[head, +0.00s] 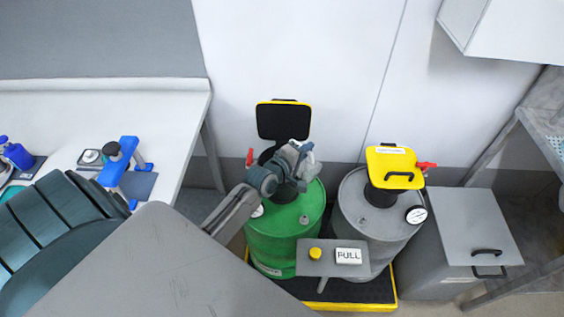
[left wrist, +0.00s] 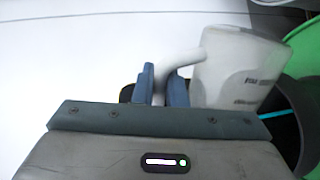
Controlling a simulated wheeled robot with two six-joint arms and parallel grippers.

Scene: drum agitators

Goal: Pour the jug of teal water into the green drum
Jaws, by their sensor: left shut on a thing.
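In the left wrist view my gripper's blue fingers (left wrist: 162,84) are shut on the handle of the pale grey jug (left wrist: 238,68). The jug is tilted beside the drum's dark opening (left wrist: 284,125). A thin teal streak (left wrist: 278,114) shows against that opening. The jug's mouth and its water level are hidden. My right gripper is in neither view.
A panel with a yellow button (head: 314,253) and a FULL sign (head: 348,256) is in front. A grey bin (head: 455,235) stands right; a white table (head: 150,100) is left.

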